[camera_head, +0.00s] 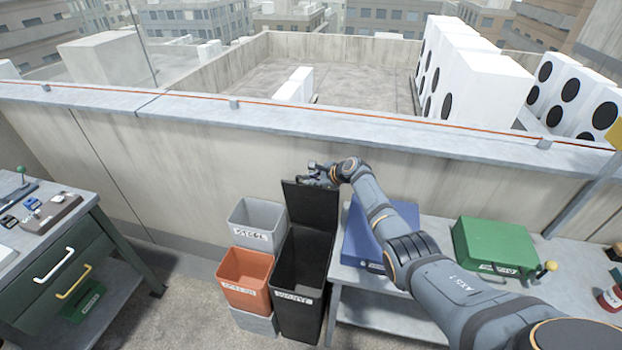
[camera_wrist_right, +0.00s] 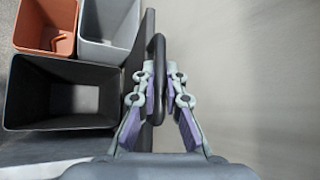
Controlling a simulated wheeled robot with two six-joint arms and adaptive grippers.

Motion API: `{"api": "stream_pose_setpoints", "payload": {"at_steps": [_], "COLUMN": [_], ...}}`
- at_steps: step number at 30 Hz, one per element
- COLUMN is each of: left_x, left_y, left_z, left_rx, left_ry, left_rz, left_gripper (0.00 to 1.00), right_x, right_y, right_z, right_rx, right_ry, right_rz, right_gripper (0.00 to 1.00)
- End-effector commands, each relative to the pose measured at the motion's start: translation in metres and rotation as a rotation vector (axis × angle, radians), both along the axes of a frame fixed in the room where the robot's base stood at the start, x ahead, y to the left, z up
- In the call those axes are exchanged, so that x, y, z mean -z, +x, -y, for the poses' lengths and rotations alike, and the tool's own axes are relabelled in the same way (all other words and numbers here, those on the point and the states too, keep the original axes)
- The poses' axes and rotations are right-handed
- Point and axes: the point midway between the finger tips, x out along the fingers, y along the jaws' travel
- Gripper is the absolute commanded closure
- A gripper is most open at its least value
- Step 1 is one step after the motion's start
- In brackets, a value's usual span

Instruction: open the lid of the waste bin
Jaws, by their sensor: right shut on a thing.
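The black waste bin (camera_head: 300,290) stands on the floor between the small bins and the right-hand bench, with a white label on its front. Its black lid (camera_head: 312,205) is up, standing nearly upright at the back, and the empty-looking inside shows in both views. My right gripper (camera_head: 318,178) is at the top edge of the raised lid. In the right wrist view my right gripper (camera_wrist_right: 165,82) is shut on the lid's dark handle (camera_wrist_right: 157,60), with a finger on each side. The open bin (camera_wrist_right: 65,95) lies left of the fingers there. My left gripper is not in view.
A grey bin (camera_head: 257,222) and an orange bin (camera_head: 245,275) stand left of the waste bin. A blue case (camera_head: 362,240) and a green case (camera_head: 495,247) lie on the right-hand bench. A concrete parapet (camera_head: 190,165) runs close behind. A green drawer cabinet (camera_head: 75,260) stands left.

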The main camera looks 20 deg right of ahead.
Motion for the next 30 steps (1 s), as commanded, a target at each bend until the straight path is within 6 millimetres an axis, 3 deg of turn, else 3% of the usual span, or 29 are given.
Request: {"api": "stream_pose_setpoints", "payload": {"at_steps": [8, 9, 14, 24, 30], "left_x": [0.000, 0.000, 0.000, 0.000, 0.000], "left_y": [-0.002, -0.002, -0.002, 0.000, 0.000], "left_z": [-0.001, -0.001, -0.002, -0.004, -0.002], "left_rx": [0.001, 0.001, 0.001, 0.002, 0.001], "left_ry": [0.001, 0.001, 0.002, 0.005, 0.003], "left_rz": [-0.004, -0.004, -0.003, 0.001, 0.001], "left_gripper": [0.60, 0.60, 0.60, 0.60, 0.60], "right_x": [0.002, 0.002, 0.002, 0.000, -0.012], "right_y": [-0.001, -0.001, -0.001, -0.002, -0.016], "right_z": [0.000, 0.000, 0.000, 0.001, 0.011], "right_rx": [0.000, 0.000, -0.001, 0.000, 0.000], "right_ry": [-0.002, -0.002, -0.002, -0.001, -0.004], "right_rz": [-0.003, -0.003, -0.002, 0.000, 0.002], "right_gripper": [1.00, 0.86, 0.66, 0.66, 0.66]}}
